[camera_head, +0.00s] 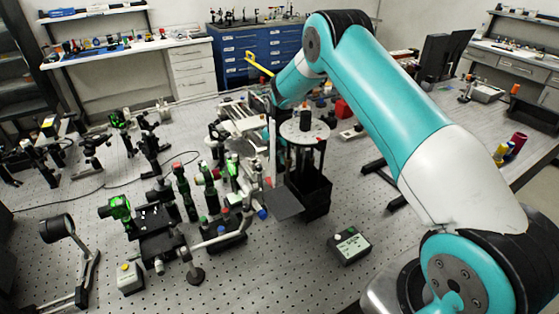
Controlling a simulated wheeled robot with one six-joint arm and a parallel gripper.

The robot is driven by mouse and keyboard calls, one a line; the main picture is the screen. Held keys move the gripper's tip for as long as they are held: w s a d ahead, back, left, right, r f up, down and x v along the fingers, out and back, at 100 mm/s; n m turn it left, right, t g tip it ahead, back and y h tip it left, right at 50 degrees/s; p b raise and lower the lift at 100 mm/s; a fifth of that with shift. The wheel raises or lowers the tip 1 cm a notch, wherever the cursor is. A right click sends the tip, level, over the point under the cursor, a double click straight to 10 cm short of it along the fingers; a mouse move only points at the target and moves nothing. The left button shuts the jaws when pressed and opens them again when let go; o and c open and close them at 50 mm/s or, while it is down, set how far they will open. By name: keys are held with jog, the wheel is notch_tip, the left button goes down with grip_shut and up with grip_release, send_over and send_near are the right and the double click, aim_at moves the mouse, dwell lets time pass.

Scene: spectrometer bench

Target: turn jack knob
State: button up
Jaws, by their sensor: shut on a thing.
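My arm reaches from the lower right over the bench, and its wrist comes down near the middle. My gripper (249,121) is small and partly hidden there, against silver metal parts (235,113) that look like the jack. It is shut at the place of the jack knob; the knob itself is too small and covered to make out.
A round grey platform (293,133) with a black cylinder (304,126) stands just right of my gripper. Optics on posts, including a green mount (119,208), crowd the left and front. A small control box (349,245) sits in front, with bare perforated bench (290,265) beside it.

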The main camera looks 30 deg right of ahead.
aim_at(279, 157)
jog(key=m+b, duration=0.1)
jog(key=m, duration=0.1)
jog(key=m+b, duration=0.1)
jog(key=shift+f+m, duration=0.2)
jog(key=shift+m, duration=0.2)
jog(key=m+b, duration=0.2)
jog(key=m, duration=0.1)
jog(key=shift+m, duration=0.3)
jog(key=m+b, duration=0.1)
jog(key=m, duration=0.2)
jog(key=shift+m+b, duration=0.6)
jog(key=shift+m, duration=1.1)
jog(key=o, duration=0.8)
jog(key=shift+o, duration=0.7)
jog(key=shift+w+f, duration=0.1)
notch_tip(279, 157, up, 18)
jog(key=b, duration=0.3)
jog(key=shift+f, duration=0.1)
